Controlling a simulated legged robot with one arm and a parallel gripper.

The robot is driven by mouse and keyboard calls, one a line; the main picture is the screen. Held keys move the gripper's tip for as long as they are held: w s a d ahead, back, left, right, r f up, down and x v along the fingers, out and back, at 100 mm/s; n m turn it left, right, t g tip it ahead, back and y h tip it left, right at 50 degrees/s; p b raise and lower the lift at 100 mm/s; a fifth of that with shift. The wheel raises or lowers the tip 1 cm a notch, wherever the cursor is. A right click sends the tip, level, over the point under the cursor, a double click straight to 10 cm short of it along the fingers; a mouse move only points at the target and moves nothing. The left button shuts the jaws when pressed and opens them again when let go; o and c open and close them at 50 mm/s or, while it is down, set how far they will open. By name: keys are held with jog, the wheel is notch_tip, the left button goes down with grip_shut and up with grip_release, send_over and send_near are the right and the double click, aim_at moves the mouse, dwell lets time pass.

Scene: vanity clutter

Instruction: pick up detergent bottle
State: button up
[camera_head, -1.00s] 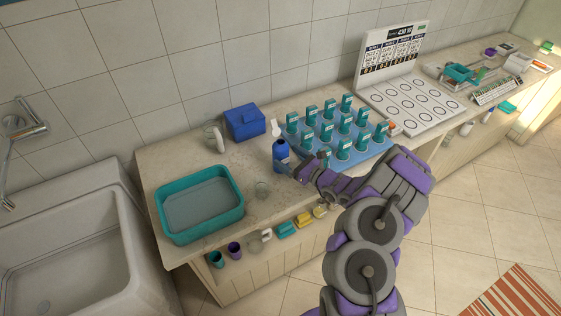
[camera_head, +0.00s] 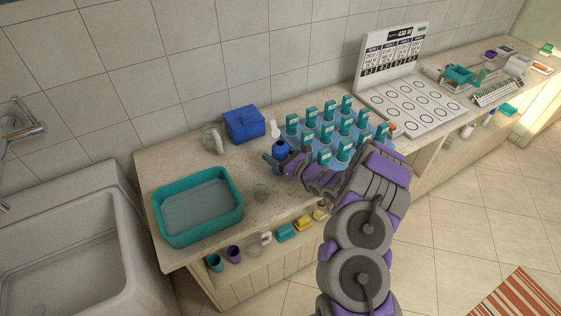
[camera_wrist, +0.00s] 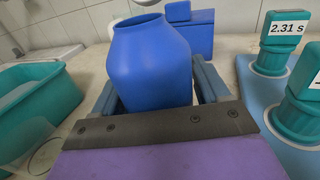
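The detergent bottle (camera_head: 279,148) is blue with a white top and stands upright on the counter. In the wrist view the blue bottle (camera_wrist: 152,62) fills the middle, between the two fingers of my gripper (camera_wrist: 158,90). The fingers are spread, one on each side of it, with a small gap showing at the right. In the head view my gripper (camera_head: 286,164) is at the bottle's right side and hides its lower part.
A blue tray (camera_wrist: 246,84) with several teal timers stands close on the right. A blue box (camera_head: 245,123) and a clear jug (camera_head: 213,138) are behind left. A teal basin (camera_head: 235,212) and a small glass (camera_head: 261,192) are left. The counter's front edge is near.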

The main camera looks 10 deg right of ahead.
jog(key=c, duration=0.9)
jog(key=shift+r, duration=0.15)
